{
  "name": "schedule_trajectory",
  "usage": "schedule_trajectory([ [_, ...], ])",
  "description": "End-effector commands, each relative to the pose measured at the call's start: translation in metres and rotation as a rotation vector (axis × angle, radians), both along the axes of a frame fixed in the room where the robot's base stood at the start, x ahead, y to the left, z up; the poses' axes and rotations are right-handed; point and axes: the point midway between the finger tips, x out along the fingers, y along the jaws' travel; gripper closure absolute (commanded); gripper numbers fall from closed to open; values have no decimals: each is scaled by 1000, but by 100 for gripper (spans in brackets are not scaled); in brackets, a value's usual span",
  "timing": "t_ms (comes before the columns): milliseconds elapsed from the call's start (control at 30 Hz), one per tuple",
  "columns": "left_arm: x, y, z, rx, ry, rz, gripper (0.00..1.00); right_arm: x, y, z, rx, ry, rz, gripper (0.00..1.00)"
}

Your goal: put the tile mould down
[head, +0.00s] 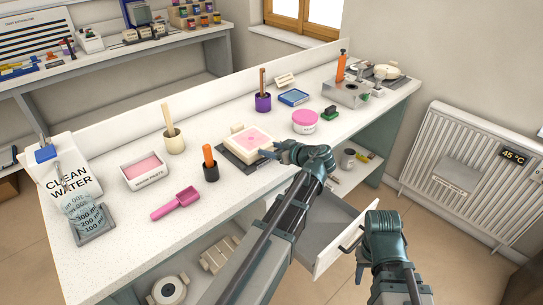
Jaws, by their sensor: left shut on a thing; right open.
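The fingertips are partly hidden by the mould and wrist. My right gripper (350,262) is open and empty, beside the pulled-out drawer in front of the bench.
Behind are a purple pot (263,103) and blue tray (294,97). The drawer (335,246) sticks out below.

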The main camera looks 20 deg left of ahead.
Motion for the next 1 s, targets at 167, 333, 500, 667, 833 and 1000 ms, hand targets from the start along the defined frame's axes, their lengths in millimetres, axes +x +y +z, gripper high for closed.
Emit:
schedule_trajectory([
  [167,0,0,-1,2,-1,0,100,0,0,-1,0,0,0,56],
  [333,0,0,-3,2,-1,0,100,0,0,-3,0,0,0,56],
  [500,0,0,-3,0,0,0,17,0,0,-4,0,0,0,56],
  [667,0,0,-3,0,0,0,8,0,0,-4,0,0,0,56],
  [833,0,0,-3,0,0,0,8,0,0,-3,0,0,0,56],
  [1000,-5,-11,6,0,0,-3,8,0,0,6,0,0,0,56],
])
